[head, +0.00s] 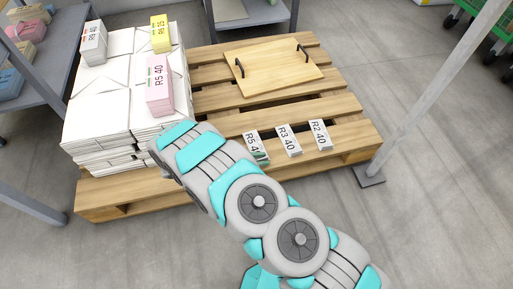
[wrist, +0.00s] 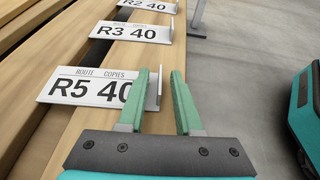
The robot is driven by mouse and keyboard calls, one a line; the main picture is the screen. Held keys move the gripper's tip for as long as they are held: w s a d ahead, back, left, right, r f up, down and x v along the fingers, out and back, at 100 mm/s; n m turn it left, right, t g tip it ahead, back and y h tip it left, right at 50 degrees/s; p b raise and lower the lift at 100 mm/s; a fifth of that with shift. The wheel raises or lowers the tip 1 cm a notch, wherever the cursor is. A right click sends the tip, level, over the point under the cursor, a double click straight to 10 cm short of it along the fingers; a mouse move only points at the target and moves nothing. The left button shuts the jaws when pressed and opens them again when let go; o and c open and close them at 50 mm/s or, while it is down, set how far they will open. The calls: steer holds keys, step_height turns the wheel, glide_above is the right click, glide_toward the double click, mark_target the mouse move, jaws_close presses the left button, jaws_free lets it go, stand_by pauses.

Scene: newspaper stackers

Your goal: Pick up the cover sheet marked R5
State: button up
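The cover sheet marked R5 (head: 251,142) is a white card reading "R5 40", lying at the left end of a row on the front board of the wooden pallet. In the wrist view the R5 sheet (wrist: 72,86) lies flat, with a raised lip at its right end. My gripper (wrist: 160,78) is open at this end, its two green fingers apart, one on either side of the lip. The left finger covers part of the last digit. Contact cannot be told. In the head view my arm hides most of the gripper.
Cards R3 (head: 288,141) and R2 (head: 319,135) lie right of R5. A wooden board with black handles (head: 272,71) lies behind. White paper stacks (head: 102,107) stand left, topped by bundles including a pink one marked R5 40 (head: 159,84). A metal post (head: 410,118) stands right.

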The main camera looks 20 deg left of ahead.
jaws_close()
stand_by(0.6)
